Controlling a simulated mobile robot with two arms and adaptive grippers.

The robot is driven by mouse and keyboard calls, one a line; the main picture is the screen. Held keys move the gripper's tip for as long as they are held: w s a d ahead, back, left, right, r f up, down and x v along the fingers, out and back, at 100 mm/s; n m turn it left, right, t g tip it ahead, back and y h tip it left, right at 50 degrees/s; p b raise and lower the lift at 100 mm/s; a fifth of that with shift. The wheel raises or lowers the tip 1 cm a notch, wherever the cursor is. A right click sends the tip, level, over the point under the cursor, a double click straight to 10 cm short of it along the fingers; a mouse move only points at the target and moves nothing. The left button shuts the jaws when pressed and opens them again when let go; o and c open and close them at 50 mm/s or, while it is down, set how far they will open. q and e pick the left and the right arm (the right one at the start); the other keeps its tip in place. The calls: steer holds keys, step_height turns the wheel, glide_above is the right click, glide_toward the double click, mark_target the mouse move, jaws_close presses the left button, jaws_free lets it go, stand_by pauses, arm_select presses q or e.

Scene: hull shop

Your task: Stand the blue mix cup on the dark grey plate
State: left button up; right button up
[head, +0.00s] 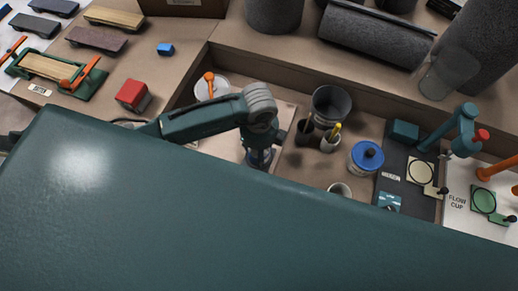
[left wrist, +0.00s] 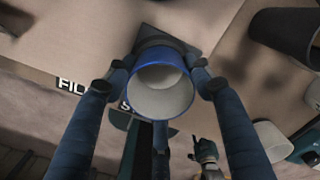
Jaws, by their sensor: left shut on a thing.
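My left gripper (head: 260,157) reaches down over the workbench in the head view. In the left wrist view my left gripper (left wrist: 160,78) is shut on the blue mix cup (left wrist: 178,103), with a finger on each side. The cup has a blue outside and a pale inside, and its mouth faces the wrist camera. The dark grey plate (left wrist: 188,34) shows just beyond the cup, partly hidden by it. I cannot tell whether the cup touches the plate. In the head view the gripper hides most of this spot. My right gripper is not in view.
A dark grey bin (head: 331,104), a pot with a yellow-handled tool (head: 330,141) and a blue-lidded tin (head: 366,158) stand to the right. A white tub with an orange-handled tool (head: 211,88) is behind the arm. A red block (head: 133,95) lies at left.

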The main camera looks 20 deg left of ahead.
arm_select(q)
steer(key=shift+f, duration=0.2)
steer(key=o, duration=0.9)
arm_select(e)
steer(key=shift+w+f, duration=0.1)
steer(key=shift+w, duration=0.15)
arm_select(q)
steer(key=shift+r, duration=0.1)
steer(key=shift+r, duration=0.25)
steer(key=shift+w+r, duration=0.1)
steer(key=shift+r, duration=0.2)
step_height(320, 180, up, 11)
steer(key=shift+r+b, duration=0.1)
steer(key=shift+b, duration=0.3)
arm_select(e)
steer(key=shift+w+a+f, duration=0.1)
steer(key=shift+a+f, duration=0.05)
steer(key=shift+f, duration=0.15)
